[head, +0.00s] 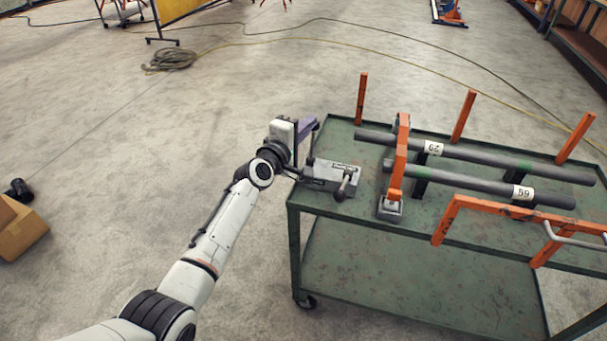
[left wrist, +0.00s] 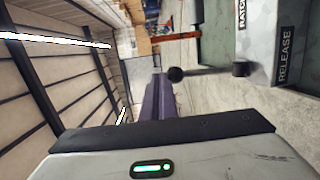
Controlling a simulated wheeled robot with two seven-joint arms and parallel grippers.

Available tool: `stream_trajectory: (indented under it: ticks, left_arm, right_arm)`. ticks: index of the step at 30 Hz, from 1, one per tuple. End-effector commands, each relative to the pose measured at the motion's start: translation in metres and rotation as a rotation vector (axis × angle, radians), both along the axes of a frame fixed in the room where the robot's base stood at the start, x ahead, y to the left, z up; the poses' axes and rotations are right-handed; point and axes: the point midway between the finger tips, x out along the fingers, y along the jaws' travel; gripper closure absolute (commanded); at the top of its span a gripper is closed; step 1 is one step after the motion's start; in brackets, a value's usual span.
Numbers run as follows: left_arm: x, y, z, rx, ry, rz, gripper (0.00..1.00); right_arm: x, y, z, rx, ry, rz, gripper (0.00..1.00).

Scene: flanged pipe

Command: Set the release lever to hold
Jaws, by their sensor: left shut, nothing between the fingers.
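A grey ratchet box (head: 332,175) sits at the near left corner of the green cart. The release lever (head: 313,145), dark with a ball knob, stands roughly upright at the box's left end. In the left wrist view, its black knob (left wrist: 176,74) and shaft show beside the RELEASE label (left wrist: 285,55). My left gripper (head: 312,123) has purple fingers, shut and empty, near the knob at the lever's top. In the left wrist view the fingers (left wrist: 160,92) lie close beside the knob; I cannot tell whether they touch it. My right gripper is out of view.
A second handle (head: 347,184) sticks out of the box's front right. Two grey pipes (head: 480,185) lie to the right, with an orange clamp (head: 399,155) across them. Orange posts (head: 463,116) rise at the cart's back edge.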

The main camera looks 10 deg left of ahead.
Motion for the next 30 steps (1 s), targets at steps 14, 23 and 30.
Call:
stream_trajectory:
  ticks: [14, 23, 30]
  left_arm:
    - [0.002, 0.007, -0.001, 0.001, 0.001, 0.009, 1.0]
    - [-0.004, 0.006, 0.008, 0.001, 0.003, 0.005, 1.0]
    - [-0.029, 0.006, 0.033, -0.002, -0.002, -0.009, 1.0]
  right_arm:
    - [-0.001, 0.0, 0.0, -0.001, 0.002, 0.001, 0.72]
    - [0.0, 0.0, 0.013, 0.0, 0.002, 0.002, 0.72]
    - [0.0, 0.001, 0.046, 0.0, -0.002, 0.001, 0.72]
